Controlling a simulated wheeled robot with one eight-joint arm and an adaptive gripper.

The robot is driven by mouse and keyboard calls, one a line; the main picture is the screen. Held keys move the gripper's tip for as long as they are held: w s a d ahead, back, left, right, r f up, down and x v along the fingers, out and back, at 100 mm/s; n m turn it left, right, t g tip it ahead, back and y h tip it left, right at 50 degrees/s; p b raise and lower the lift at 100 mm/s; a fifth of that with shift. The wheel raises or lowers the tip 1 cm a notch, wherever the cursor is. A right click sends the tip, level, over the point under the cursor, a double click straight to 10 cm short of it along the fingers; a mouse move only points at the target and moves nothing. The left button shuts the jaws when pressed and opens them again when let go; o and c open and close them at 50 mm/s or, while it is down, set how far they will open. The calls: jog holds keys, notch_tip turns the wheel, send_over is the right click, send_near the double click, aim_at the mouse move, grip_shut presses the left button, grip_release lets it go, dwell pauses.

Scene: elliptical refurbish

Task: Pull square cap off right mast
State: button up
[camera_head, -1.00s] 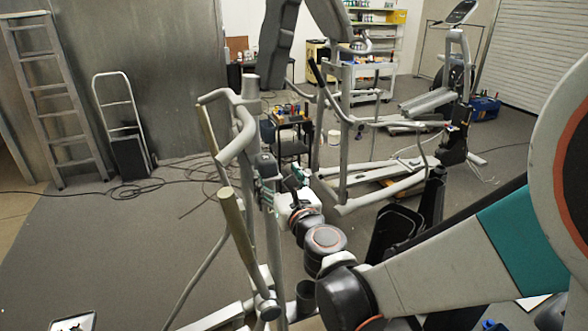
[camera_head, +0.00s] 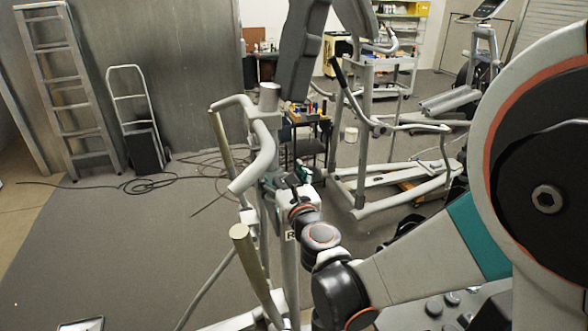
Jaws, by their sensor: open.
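The elliptical's right mast (camera_head: 290,262) is a grey upright with a white label that looks like an "R". A small dark square cap (camera_head: 271,180) appears to sit at its top, partly hidden by my gripper. My gripper (camera_head: 287,183) is open beside the cap, on its right, at the end of my arm that reaches in from the lower right. The fingertips are small and dark here, and I cannot tell whether they touch the cap or straddle it.
Grey curved handlebars (camera_head: 262,160) and a handle pole (camera_head: 250,260) stand just left of my gripper. A small tool cart (camera_head: 306,135) is behind. Another elliptical (camera_head: 395,185) stands to the right. A ladder (camera_head: 75,100) and hand truck (camera_head: 138,115) lean at the left wall. Open floor lies left.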

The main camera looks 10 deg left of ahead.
jog(key=shift+s, duration=0.15)
jog(key=shift+c, duration=0.2)
jog(key=c, duration=1.6)
jog(key=shift+c, duration=0.2)
jog(key=shift+r, duration=0.15)
